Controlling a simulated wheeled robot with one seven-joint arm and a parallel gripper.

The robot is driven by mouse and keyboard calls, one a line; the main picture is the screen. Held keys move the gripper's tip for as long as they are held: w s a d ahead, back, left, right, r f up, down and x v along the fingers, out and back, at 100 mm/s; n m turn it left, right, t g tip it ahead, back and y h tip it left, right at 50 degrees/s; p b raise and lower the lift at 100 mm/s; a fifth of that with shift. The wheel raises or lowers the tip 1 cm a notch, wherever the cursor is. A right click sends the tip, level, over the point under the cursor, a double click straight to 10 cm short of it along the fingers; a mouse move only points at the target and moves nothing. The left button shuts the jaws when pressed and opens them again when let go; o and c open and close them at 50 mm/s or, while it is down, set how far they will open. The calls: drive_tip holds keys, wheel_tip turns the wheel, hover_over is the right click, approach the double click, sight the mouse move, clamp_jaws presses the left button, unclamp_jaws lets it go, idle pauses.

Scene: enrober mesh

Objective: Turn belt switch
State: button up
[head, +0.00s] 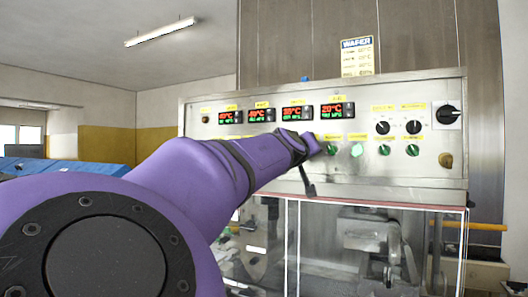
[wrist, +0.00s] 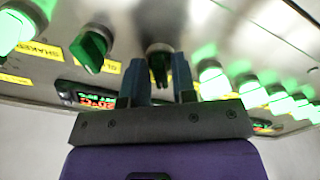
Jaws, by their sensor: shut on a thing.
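The steel control panel (head: 230,132) fills the middle and right of the head view. My gripper (head: 312,145) is up against its lower middle part, with the arm hiding much of it. In the wrist view my gripper (wrist: 160,72) has its two blue-grey fingers either side of a dark switch knob (wrist: 159,50) on the panel and is shut on it. The label of this knob is not readable, so I cannot confirm it is the belt switch. In the head view this knob is hidden behind my gripper.
A green knob (wrist: 90,52) and a lit green switch (wrist: 14,30) sit to the left, by a SHAKER label (wrist: 43,50). Several lit green buttons (wrist: 215,80) sit close on the right. A large black rotary switch (head: 447,115) is at the panel's right end.

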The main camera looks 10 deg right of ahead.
drive_tip(key=o, duration=0.7)
drive_tip(key=shift+a, duration=0.1)
drive_tip(key=v, duration=1)
drive_tip(key=shift+s+a, duration=0.15)
drive_tip(key=shift+s, duration=0.2)
